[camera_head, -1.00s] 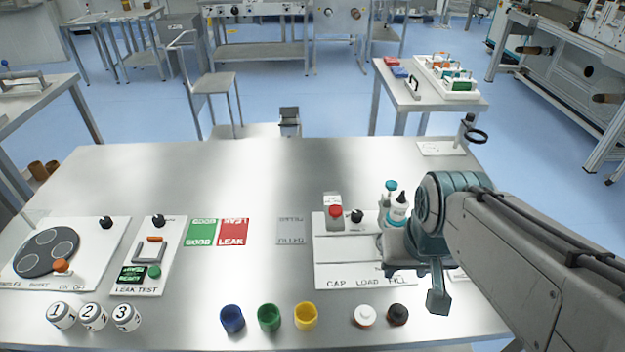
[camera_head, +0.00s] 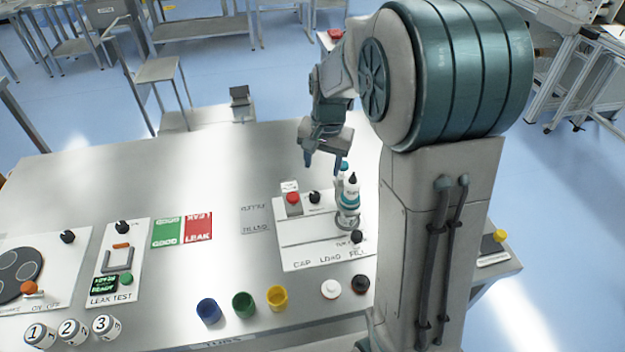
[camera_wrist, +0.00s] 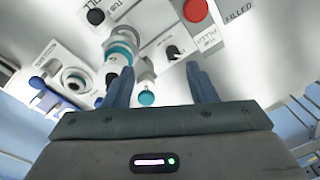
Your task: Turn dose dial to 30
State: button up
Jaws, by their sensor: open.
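The white filling station (camera_head: 290,256) stands at the right of the table. It carries a black dial (camera_head: 315,197) beside a red button (camera_head: 293,199), and a second black knob (camera_head: 357,237) near its front right. Which one is the dose dial I cannot tell; the lettering is too small. In the wrist view the dial (camera_wrist: 174,52) with a light pointer mark lies between and beyond the fingertips; its setting is unreadable. My gripper (camera_head: 323,163) is open and empty above the station's back edge. Its two fingers also show in the wrist view (camera_wrist: 160,66), apart from the dial.
A white-and-teal bottle unit (camera_head: 348,200) stands right of the dial, close to my gripper. White and dark caps (camera_head: 331,289) and blue, green and yellow cups (camera_head: 243,305) line the front. The table's middle back is clear.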

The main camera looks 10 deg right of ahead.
aim_at(315, 194)
jog(key=w+f+m+p, duration=0.3)
jog(key=w+f, duration=0.3)
jog(key=w, duration=0.3)
jog(key=shift+g, duration=0.4)
jog(key=f+p, duration=0.1)
jog(key=f, duration=0.8)
jog(key=f+p, duration=0.1)
jog(key=f, duration=0.3)
jog(key=shift+s+f+p, duration=0.25)
jog(key=shift+f+p, duration=0.1)
jog(key=shift+f, duration=0.05)
jog(key=c, duration=1)
